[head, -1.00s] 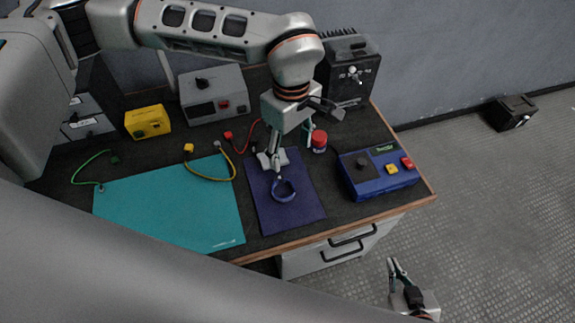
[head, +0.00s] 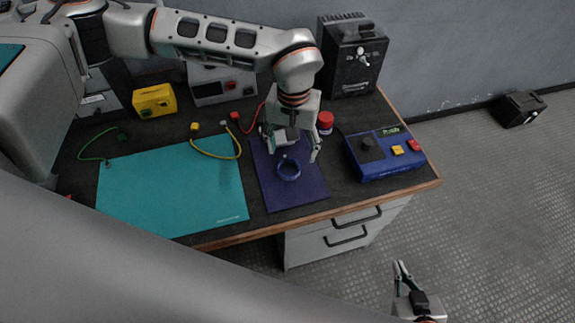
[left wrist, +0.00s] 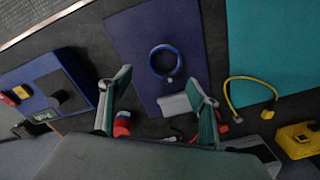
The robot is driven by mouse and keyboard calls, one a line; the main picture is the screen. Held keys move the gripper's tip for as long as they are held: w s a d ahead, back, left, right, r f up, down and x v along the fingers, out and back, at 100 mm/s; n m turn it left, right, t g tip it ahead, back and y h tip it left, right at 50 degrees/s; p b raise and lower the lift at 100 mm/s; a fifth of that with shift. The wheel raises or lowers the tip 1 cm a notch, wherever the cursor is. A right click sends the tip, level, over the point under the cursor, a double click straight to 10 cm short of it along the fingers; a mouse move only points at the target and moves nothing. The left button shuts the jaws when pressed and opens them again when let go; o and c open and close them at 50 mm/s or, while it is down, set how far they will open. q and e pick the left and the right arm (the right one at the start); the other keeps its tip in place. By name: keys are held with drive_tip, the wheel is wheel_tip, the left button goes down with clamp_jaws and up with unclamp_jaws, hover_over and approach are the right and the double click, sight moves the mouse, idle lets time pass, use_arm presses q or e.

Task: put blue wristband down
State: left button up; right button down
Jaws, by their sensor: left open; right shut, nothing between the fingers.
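The blue wristband (head: 289,169) is a ring with a small grey stud. It lies on the dark purple mat (head: 297,199), near the middle of the bench. In the left wrist view the wristband (left wrist: 153,66) lies on the mat (left wrist: 135,28) with nothing gripping it. My left gripper (head: 290,150) is open over the back part of the mat. Its fingers (left wrist: 160,100) are spread apart and the wristband lies beyond their tips. My right gripper (head: 402,273) is low at the bottom right, away from the bench, and looks shut and empty.
A teal mat (head: 172,187) lies left of the purple one, with a yellow cord (head: 222,155) across its corner. A blue tester box (head: 384,153) stands right, a red-lidded jar (head: 325,122) behind. A yellow box (head: 154,100) and a black unit (head: 352,58) stand at the back.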

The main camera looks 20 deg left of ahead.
sight(289, 168)
use_arm(q)
drive_tip(key=f, duration=0.2)
drive_tip(key=s+f, duration=0.1)
drive_tip(key=shift+a+f, duration=0.3)
drive_tip(key=shift+f, duration=0.05)
drive_tip(key=shift+w+f, duration=0.15)
drive_tip(key=shift+f, duration=0.4)
drive_tip(key=c, duration=0.9)
drive_tip(key=shift+c, duration=0.6)
wheel_tip(289, 168, up, 20)
drive_tip(key=p, duration=0.1)
